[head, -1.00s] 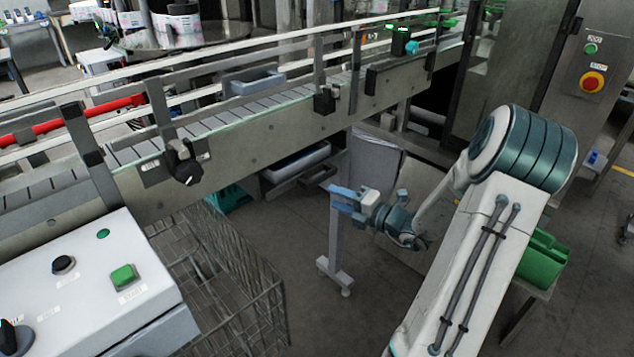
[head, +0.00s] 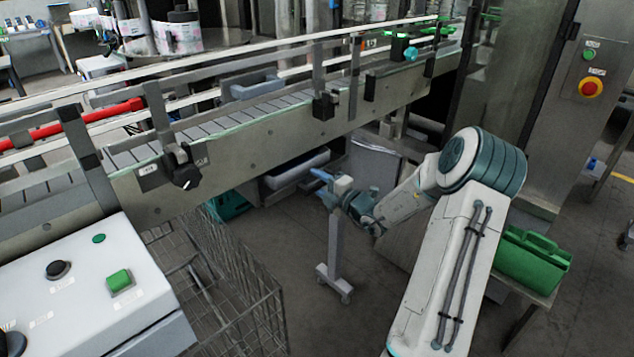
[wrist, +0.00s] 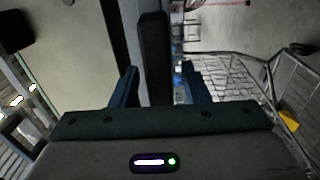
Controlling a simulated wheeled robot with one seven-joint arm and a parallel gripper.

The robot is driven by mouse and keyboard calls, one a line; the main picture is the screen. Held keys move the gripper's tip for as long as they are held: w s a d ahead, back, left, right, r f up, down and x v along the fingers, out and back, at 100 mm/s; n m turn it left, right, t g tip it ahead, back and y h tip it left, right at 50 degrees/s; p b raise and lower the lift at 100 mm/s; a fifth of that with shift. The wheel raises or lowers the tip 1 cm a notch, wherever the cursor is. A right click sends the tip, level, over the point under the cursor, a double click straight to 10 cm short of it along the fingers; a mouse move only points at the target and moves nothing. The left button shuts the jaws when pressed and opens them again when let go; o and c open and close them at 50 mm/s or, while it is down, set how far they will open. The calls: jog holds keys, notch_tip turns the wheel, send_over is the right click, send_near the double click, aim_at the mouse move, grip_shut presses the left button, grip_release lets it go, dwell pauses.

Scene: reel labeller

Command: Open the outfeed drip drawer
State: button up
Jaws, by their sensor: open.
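The outfeed drip drawer (head: 292,170) is a grey tray with a dark front, hanging under the conveyor in the head view. It looks shut, but my gripper partly hides its front. My gripper (head: 321,182) has blue fingers and is at the drawer's right end. In the wrist view my gripper (wrist: 161,82) is open, with one finger on each side of a dark upright bar (wrist: 153,55), which looks like the drawer's handle. The bar stands between the fingers with gaps visible; I cannot tell how deep it sits.
The conveyor (head: 250,140) runs above the drawer. A wire cart (head: 235,290) stands to the left, also seen in the wrist view (wrist: 245,85). A conveyor leg (head: 335,245) stands just below my gripper. A green caddy (head: 532,262) is right of my arm. Floor between is clear.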

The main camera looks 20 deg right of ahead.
jog(key=shift+w+a, duration=0.2)
jog(key=shift+w, duration=0.25)
jog(key=shift+c, duration=0.3)
grip_shut()
jog(key=p+v, duration=0.9)
jog(key=v, duration=1.1)
jog(key=shift+o, duration=0.3)
grip_release()
jog(key=shift+s, duration=0.1)
